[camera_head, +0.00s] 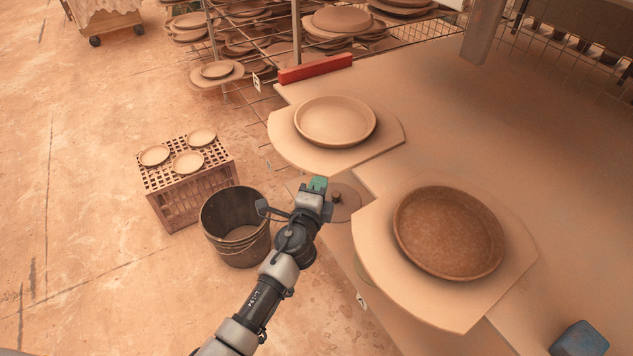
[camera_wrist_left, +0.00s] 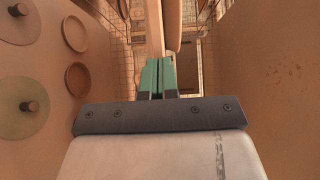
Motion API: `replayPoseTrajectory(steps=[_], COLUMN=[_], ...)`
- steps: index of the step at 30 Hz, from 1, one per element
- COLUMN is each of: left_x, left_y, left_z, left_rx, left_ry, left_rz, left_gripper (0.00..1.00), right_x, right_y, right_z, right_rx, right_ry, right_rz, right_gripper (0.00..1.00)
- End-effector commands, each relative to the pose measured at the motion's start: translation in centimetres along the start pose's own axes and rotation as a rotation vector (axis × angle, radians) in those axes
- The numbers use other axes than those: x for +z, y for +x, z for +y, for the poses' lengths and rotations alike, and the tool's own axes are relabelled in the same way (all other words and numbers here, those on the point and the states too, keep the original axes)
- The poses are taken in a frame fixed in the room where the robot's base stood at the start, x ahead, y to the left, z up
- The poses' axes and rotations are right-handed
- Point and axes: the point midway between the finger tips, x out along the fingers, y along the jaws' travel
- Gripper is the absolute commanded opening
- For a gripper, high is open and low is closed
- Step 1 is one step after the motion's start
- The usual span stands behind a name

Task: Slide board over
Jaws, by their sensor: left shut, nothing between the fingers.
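A pale board (camera_head: 383,139) carries a light clay plate (camera_head: 335,121) and lies at the far left corner of the table, jutting past its edge. A nearer board (camera_head: 378,265) carries a brown plate (camera_head: 449,232) and also overhangs the table's left side. My left gripper (camera_head: 318,184) has green fingertips, shut and empty, just below the far board's near edge in the picture. In the left wrist view the closed fingers (camera_wrist_left: 158,76) point at a board seen edge-on (camera_wrist_left: 154,28); whether they touch it I cannot tell. My right gripper is not in view.
A red bar (camera_head: 315,68) lies at the table's far edge, and a blue block (camera_head: 579,339) at the near right. A bucket (camera_head: 238,228) and a crate (camera_head: 187,181) with small plates stand on the floor. Racks of pottery (camera_head: 262,38) stand behind. The table's middle (camera_head: 500,125) is clear.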

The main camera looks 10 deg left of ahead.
Motion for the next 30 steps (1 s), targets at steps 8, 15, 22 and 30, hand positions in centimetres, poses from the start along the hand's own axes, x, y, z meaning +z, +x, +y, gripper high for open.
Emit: replayPoseTrajectory(steps=[8,15,22,30], left_x=[0.7,0.8,4.2,8.4], left_y=[0.6,0.7,4.2,8.4], left_z=[0.0,0.1,0.2,0.2], left_rx=[0.001,0.0,-0.003,0.0], left_ry=[-0.001,0.0,0.003,0.001], left_rz=[0.0,-0.001,-0.003,-0.001], left_gripper=[0.0,0.0,0.0,0.0], right_x=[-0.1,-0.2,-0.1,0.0], right_y=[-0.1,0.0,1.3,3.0], right_z=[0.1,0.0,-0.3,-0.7], right_rx=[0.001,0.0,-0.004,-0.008], right_ry=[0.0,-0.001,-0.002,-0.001], right_rz=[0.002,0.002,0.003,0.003], right_gripper=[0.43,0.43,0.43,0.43])
